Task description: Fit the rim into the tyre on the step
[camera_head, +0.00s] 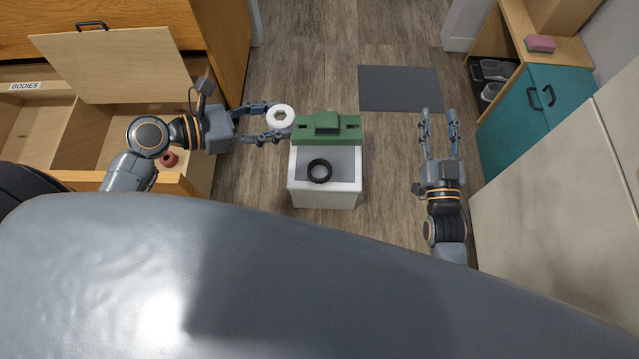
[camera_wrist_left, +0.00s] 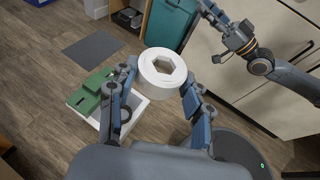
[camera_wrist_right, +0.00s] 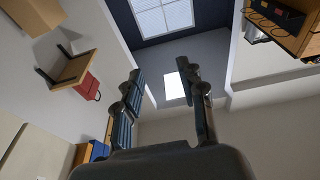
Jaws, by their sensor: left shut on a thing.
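The white rim (camera_head: 280,117), a thick ring with a hexagonal hole, is held between the fingertips of my left gripper (camera_head: 278,122). The rim also shows in the left wrist view (camera_wrist_left: 162,68), with a finger on each side. The black tyre (camera_head: 319,171) lies flat on the grey top of the white step (camera_head: 325,199), to the right of and nearer than the rim. In the left wrist view the tyre (camera_wrist_left: 125,114) is partly hidden behind a finger. My right gripper (camera_head: 439,115) is empty, its fingers apart, over the floor right of the step.
A green block-like object (camera_head: 327,128) sits at the back of the step. An open drawer (camera_head: 95,140) with a red item (camera_head: 169,159) is at left. A teal cabinet (camera_head: 530,115) stands at right. A grey mat (camera_head: 400,88) lies on clear floor.

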